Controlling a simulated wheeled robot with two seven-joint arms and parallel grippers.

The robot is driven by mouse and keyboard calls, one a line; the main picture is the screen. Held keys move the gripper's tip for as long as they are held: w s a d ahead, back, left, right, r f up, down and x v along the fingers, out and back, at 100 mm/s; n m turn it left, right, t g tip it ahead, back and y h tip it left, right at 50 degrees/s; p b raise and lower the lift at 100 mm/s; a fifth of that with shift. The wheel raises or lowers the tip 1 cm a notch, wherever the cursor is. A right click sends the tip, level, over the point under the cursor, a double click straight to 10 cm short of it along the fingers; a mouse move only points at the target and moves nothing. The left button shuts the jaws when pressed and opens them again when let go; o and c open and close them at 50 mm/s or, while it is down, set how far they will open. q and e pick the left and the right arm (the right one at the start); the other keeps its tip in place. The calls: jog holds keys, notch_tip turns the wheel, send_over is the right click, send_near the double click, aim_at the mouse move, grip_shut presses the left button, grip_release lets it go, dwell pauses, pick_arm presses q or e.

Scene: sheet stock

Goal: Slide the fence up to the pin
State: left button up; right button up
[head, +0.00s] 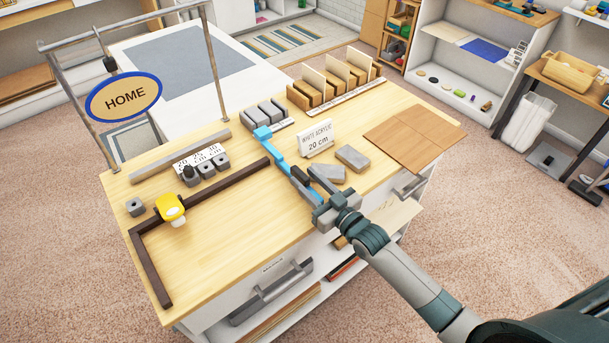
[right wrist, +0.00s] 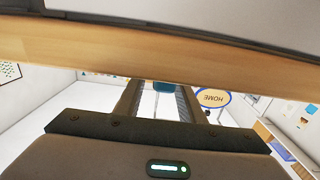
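The fence (head: 278,150) is a bright blue bar lying across the wooden bench top, slanting from the back centre toward the front edge. A dark pin stands in the leftmost grey block (head: 190,176) of a short row beside a card reading 20, 25, 30 cm. My right gripper (head: 303,178) is at the front end of the fence. In the right wrist view its fingers (right wrist: 160,90) are apart, with a teal piece (right wrist: 163,87) between or beyond their tips; contact cannot be told. My left gripper is not in view.
A dark L-shaped rail (head: 205,190) and a yellow-topped piece (head: 171,207) lie on the bench left of the fence. A white acrylic 20 cm card (head: 316,139), grey blocks (head: 352,157) and brown sheets (head: 415,132) are to its right. A HOME sign (head: 124,97) hangs behind.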

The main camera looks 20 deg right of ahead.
jog(key=shift+w+a, duration=0.25)
jog(key=shift+w, duration=0.3)
jog(key=shift+c, duration=0.2)
grip_shut()
